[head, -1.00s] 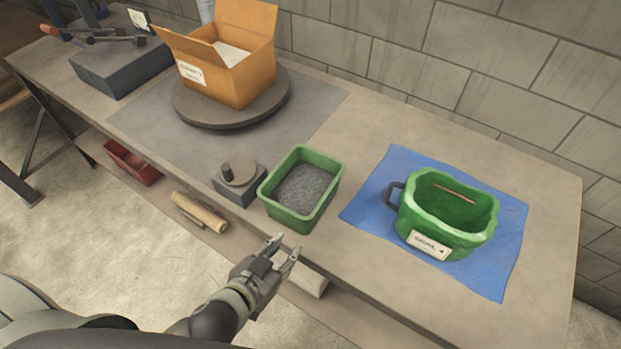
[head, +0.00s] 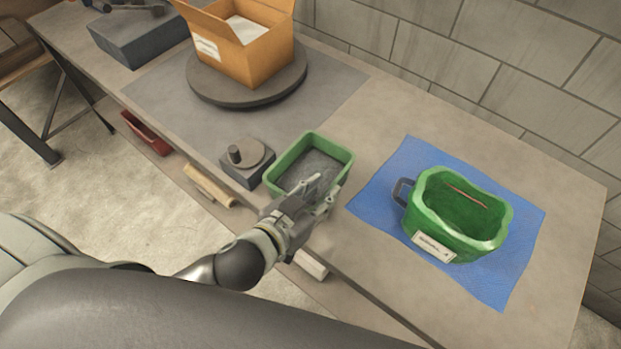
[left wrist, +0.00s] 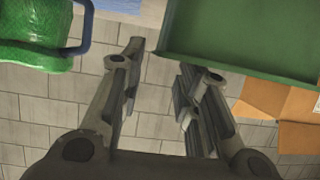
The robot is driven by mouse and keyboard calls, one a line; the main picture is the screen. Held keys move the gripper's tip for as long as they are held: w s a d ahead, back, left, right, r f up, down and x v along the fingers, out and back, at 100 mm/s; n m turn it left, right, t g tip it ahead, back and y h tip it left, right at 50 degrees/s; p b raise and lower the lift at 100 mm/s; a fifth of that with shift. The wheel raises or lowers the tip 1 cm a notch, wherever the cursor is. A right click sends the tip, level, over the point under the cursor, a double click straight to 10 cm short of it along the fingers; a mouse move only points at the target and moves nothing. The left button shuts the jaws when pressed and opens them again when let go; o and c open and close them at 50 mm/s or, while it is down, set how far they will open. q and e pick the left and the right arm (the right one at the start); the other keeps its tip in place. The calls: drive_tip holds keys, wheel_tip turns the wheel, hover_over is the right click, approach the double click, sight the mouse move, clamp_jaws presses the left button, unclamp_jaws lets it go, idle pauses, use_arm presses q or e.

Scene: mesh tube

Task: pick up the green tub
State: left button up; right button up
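The green tub (head: 318,137) is a rectangular open container on the bench, with grey granular fill inside. My left gripper (head: 322,189) is at its near right side in the head view and hides part of its front. In the left wrist view the tub (left wrist: 235,63) fills the upper right. The fingers (left wrist: 163,62) are apart with a gap between them, and nothing shows in the gap. Whether a finger touches the tub, I cannot tell. My right gripper is not in view.
A green pot (head: 487,244) with a dark handle stands on a blue cloth (head: 508,280) to the right. A grey block with a round knob (head: 247,160) sits close left of the tub. A cardboard box (head: 262,62) stands on a round turntable (head: 240,97) behind.

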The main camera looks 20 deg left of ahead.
sight(333, 183)
use_arm(q)
drive_tip(key=shift+p+x, duration=0.35)
drive_tip(key=shift+x, duration=2.7)
clamp_jaws()
